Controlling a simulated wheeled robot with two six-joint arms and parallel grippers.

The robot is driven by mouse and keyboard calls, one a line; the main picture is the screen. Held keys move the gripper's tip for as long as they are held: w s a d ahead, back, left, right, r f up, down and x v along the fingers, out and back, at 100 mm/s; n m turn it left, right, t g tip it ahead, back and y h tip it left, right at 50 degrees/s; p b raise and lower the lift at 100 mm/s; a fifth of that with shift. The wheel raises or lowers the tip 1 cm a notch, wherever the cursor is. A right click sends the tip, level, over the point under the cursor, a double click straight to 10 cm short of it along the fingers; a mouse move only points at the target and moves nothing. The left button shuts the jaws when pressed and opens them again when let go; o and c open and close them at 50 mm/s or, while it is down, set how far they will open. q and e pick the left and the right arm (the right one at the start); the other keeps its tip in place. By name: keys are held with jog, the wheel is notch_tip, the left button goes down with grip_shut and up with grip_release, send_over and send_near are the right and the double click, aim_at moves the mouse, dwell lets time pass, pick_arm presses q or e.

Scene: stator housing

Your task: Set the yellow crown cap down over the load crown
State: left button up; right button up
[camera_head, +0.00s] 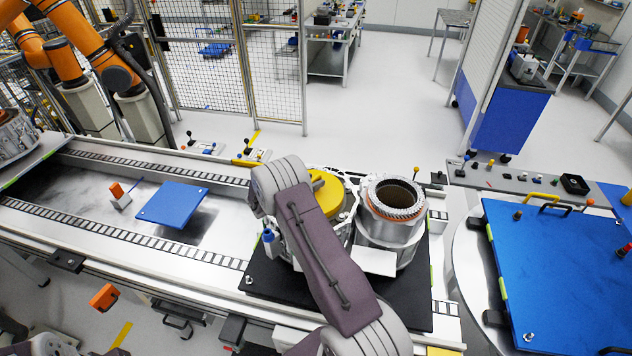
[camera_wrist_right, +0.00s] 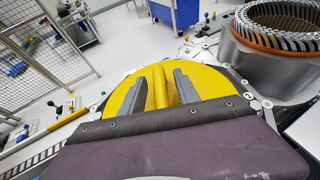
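The yellow crown cap (camera_head: 329,194) sits on top of a metal housing at the middle of the black plate, partly hidden by my right arm. In the right wrist view the cap (camera_wrist_right: 215,82) fills the middle, with a raised yellow bar across it. My right gripper (camera_wrist_right: 159,88) has its two grey fingers on either side of this bar, with yellow showing between; it looks open. Beside the cap to the right stands a round stator (camera_head: 398,197) with an open toothed crown and a copper-coloured ring; it also shows in the wrist view (camera_wrist_right: 283,42). My left gripper is out of view.
A black plate (camera_head: 262,283) carries both housings on the conveyor. A blue plate (camera_head: 172,204) and a small orange-and-white block (camera_head: 119,196) lie to the left. A large blue panel (camera_head: 560,270) lies at right. Wire fencing (camera_head: 205,60) stands behind.

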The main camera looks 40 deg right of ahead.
jog(key=b+v, duration=0.2)
jog(key=v, duration=0.7)
jog(key=shift+a+f, duration=0.1)
jog(key=shift+f, duration=0.1)
jog(key=shift+s+a+r, duration=0.2)
jog(key=shift+a+r, duration=0.05)
jog(key=shift+a, duration=0.1)
jog(key=s+m, duration=0.1)
jog(key=s, duration=0.1)
jog(key=s+a+f+m+g+y, duration=0.1)
jog(key=s, duration=0.1)
jog(key=s+a+f+m+g+y, duration=0.1)
jog(key=s+m, duration=0.1)
jog(key=shift+s, duration=0.4)
jog(key=s+a+f+m+y, duration=0.2)
jog(key=s+a+m+y, duration=0.9)
jog(key=s+a+m, duration=0.6)
notch_tip(320, 180, down, 11)
jog(key=b, duration=1.1)
jog(key=shift+w+a+b, duration=0.2)
jog(key=shift+w+b, duration=0.1)
